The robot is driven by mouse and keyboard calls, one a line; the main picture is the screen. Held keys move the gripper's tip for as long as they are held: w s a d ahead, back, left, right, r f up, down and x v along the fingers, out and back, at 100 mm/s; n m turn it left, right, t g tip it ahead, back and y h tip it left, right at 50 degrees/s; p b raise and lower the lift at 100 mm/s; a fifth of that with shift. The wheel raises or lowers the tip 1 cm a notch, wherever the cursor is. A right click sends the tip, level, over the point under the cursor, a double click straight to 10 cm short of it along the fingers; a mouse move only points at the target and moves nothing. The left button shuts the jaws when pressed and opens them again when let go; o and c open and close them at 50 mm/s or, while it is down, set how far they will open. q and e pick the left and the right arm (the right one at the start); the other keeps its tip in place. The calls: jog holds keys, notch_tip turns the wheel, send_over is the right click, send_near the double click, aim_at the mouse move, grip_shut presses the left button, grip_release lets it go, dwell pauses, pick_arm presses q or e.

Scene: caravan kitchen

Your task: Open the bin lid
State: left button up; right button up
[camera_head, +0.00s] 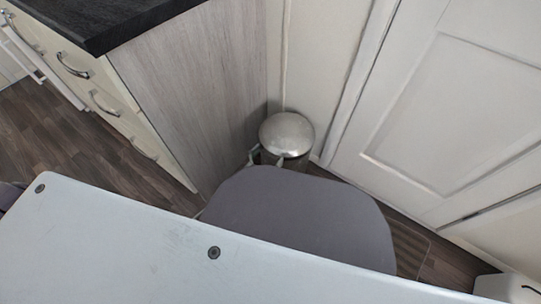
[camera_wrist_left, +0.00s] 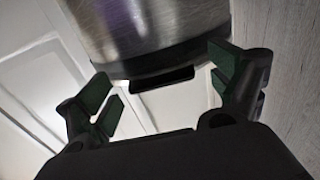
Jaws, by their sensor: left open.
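The bin (camera_head: 287,134) stands in the corner between the cabinet side and the white door. Its round, domed metal lid appears shut in the head view. My left gripper (camera_head: 266,156) is at the near side of the bin, with its fingers showing just below the lid; most of the arm behind it is hidden. In the left wrist view the gripper (camera_wrist_left: 161,72) is open and empty. The brushed metal bin (camera_wrist_left: 150,28) fills the top there, with a dark band and a small black tab (camera_wrist_left: 165,80) between the fingers. I cannot tell whether they touch. My right gripper is not in view.
A grey wood cabinet side (camera_head: 200,95) is close on the left of the bin, under a dark worktop (camera_head: 110,22). The panelled door (camera_head: 450,110) is close on the right. Open wooden floor (camera_head: 60,140) lies at the left.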

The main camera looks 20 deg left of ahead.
pick_arm(q)
jog(key=shift+w+d, duration=0.25)
jog(key=shift+w, duration=0.45)
jog(key=shift+c, duration=0.3)
jog(key=c, duration=1.4)
